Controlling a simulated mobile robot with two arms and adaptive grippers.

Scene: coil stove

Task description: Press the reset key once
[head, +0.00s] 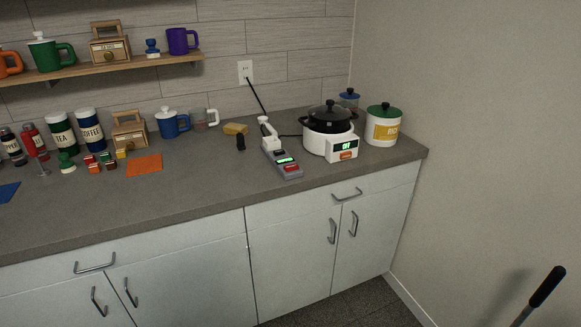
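A grey power strip (278,158) lies on the counter, with a white plug or adapter (269,136) at its far end. It has a lit green display (285,160) and a red key (291,168) at its near end. To its right stands a white electric coil stove (315,144) with a black lidded pot on top. The stove's front has a green display (346,146) and an orange-red key (347,156). Lettering on the keys is too small to read, so I cannot tell which is marked reset. Neither gripper is in view.
A yellow-labelled canister (383,128) stands right of the stove, near the wall. A black pepper-mill-like item (240,143) and yellow sponge (235,129) lie left of the strip. A cord runs to the wall outlet (245,71). A black-handled rod (546,287) shows at lower right.

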